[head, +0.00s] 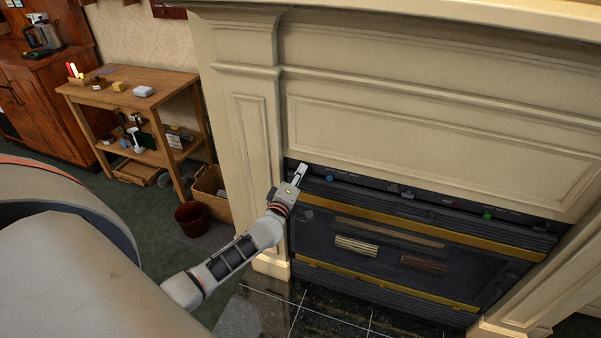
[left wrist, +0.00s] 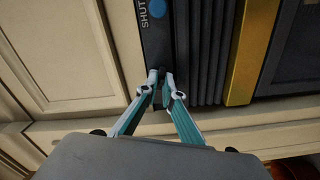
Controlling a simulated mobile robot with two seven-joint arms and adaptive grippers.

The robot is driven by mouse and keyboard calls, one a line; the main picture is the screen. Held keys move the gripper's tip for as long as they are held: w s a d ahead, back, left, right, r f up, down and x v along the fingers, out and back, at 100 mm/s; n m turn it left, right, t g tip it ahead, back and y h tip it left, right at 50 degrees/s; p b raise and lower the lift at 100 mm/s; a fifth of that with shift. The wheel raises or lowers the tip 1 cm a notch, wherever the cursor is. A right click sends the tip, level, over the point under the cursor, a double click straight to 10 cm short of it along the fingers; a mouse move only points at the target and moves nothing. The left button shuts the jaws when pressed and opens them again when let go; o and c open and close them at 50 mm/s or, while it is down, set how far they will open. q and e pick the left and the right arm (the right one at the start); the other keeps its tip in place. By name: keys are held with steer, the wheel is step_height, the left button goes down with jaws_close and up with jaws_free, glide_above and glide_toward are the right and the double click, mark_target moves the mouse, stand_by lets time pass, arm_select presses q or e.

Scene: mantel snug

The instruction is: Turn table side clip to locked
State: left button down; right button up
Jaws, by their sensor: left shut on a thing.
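My left gripper (head: 301,170) is at the upper left corner of the dark panel unit (head: 400,300) set in the fireplace opening. In the left wrist view, its teal fingers (left wrist: 167,88) are closed together on a small dark part at the end of the black strip (left wrist: 155,50). This part seems to be the side clip, but the fingertips hide most of it, and I cannot tell its angle. A blue dot (left wrist: 157,8) and the word SHUT are on the strip beyond the fingertips. My right gripper is in neither view.
The cream mantel (head: 380,130) frames the unit closely above and at both sides. Two yellow bars (head: 505,247) cross the unit.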

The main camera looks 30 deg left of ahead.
arm_select(q)
steer(key=shift+f+n, duration=0.15)
steer(key=shift+n, duration=1.55)
steer(key=c, duration=2.2)
jaws_free()
steer(key=shift+v, duration=4.05)
